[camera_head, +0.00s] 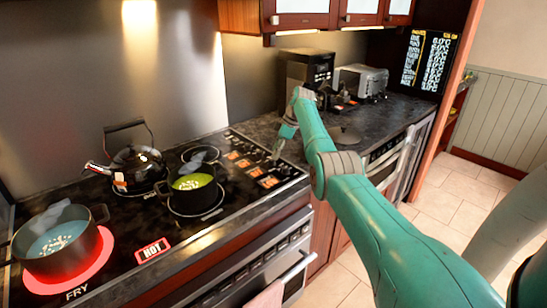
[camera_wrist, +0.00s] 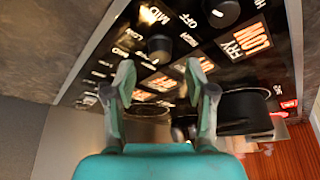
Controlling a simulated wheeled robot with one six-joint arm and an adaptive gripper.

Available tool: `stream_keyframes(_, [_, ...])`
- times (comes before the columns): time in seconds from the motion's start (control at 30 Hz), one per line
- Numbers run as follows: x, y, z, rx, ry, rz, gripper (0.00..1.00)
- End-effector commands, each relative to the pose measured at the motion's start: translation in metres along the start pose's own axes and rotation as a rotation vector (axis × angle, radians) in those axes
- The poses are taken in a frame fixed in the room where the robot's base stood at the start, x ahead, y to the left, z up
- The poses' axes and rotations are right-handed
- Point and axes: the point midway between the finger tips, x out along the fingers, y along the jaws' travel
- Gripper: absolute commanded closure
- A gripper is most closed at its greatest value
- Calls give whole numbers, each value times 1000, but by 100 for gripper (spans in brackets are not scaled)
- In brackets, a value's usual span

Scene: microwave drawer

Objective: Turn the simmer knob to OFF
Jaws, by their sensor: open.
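The control panel (camera_head: 262,170) is a black strip with lit orange labels at the right end of the stovetop. In the wrist view, a black round knob (camera_wrist: 160,47) stands among MID, LOW and OFF markings. A second black knob (camera_wrist: 222,12) shows at the top edge, close to OFF and a lit FRY label. I cannot read a SIMMER label, so I cannot tell which knob is the simmer knob. My gripper (camera_wrist: 161,78) is open and empty, its fingers pointing at the panel, the first knob between and just beyond the tips.
A black pot of green liquid (camera_head: 193,203) stands left of the panel. A black kettle (camera_head: 137,168) stands behind it. A steaming pot (camera_head: 58,262) sits on a glowing red burner. A coffee maker (camera_head: 305,68) and toaster (camera_head: 361,80) stand on the right counter.

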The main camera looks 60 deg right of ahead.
Motion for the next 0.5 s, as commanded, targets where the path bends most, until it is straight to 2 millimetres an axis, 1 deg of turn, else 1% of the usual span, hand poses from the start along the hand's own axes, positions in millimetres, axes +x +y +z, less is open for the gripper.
stream_keyframes(0.03, [-12, 1, 0, 0, 1, 4, 45])
stream_keyframes(0.1, [-26, 1, 0, -1, 0, 4, 45])
stream_keyframes(0.3, [-61, 1, 0, 0, 0, 3, 45])
stream_keyframes(0.4, [-72, 0, 0, 0, 0, 1, 45])
stream_keyframes(0.5, [-78, 0, 0, 0, 0, 0, 45])
